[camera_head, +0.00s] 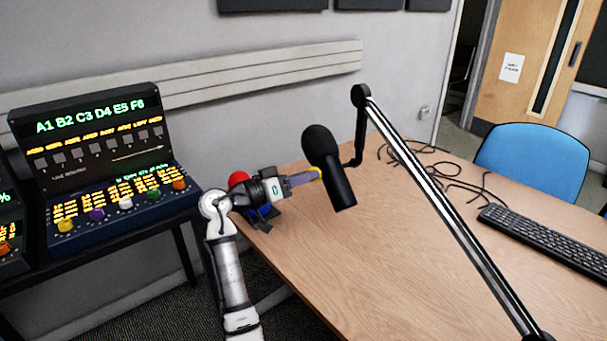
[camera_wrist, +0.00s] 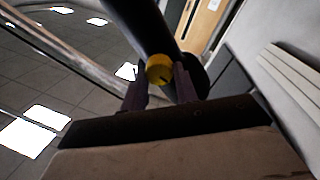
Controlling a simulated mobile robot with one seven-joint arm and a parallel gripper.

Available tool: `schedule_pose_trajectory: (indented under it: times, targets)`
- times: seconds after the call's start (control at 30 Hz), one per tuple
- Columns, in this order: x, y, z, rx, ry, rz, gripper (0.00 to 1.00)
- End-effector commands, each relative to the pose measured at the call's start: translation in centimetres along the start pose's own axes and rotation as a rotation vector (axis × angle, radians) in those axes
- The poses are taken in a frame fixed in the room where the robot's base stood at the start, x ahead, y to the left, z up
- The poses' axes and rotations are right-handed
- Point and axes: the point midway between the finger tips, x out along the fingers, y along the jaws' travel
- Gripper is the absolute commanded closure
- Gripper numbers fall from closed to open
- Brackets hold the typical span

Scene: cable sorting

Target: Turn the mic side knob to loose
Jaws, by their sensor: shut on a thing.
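The black microphone (camera_head: 326,165) hangs tilted from its boom arm (camera_head: 430,190), with a foam top. It also shows in the wrist view as a dark tube (camera_wrist: 145,28). A small yellow side knob (camera_wrist: 160,69) sits on its body. In the head view only a bit of the yellow knob (camera_head: 318,174) shows at the fingertips. My gripper (camera_head: 312,176) reaches from the left to the microphone's side. In the wrist view, my gripper (camera_wrist: 160,82) has one finger on each side of the knob and is shut on it. The knob's marking is too small to read.
A wooden desk (camera_head: 330,280) lies below, with loose black cables (camera_head: 440,165) and a keyboard (camera_head: 550,242). A red-topped thing (camera_head: 238,178) stands by my wrist at the desk's left edge. A control panel (camera_head: 100,165) is at left. A blue chair (camera_head: 532,150) stands at right.

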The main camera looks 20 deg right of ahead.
Motion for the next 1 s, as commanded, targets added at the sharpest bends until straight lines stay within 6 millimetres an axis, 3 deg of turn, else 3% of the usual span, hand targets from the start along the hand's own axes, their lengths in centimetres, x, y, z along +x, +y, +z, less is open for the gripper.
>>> schedule_pose_trajectory:
  times: [0.5, 1.0]
  targets:
    - [0.03, 0.03, -0.06, -0.332, 0.017, -0.014, 0.93]
    - [0.02, -0.05, 0.05, -0.390, 0.020, -0.016, 0.93]
